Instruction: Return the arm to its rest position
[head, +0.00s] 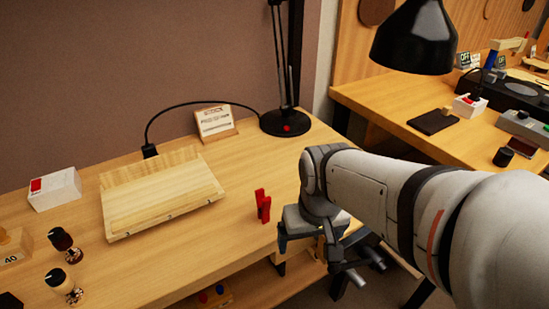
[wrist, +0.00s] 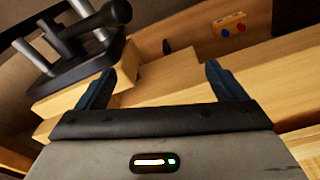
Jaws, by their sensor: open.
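My gripper (wrist: 158,82) is open in the wrist view, with its two dark fingers wide apart and nothing between them. In the head view my arm reaches in from the right, and its wrist end is at the front right edge of the wooden bench (head: 180,270). The fingertips are hard to make out there. A red clamp-like piece (head: 263,206) stands on the bench just left of my wrist, apart from it.
A black lamp (head: 287,122) stands at the back of the bench, its shade (head: 415,38) above my arm. A pale wooden board (head: 160,195), a white box (head: 54,190) and bottles (head: 64,245) are to the left. A second bench (head: 390,98) is at right.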

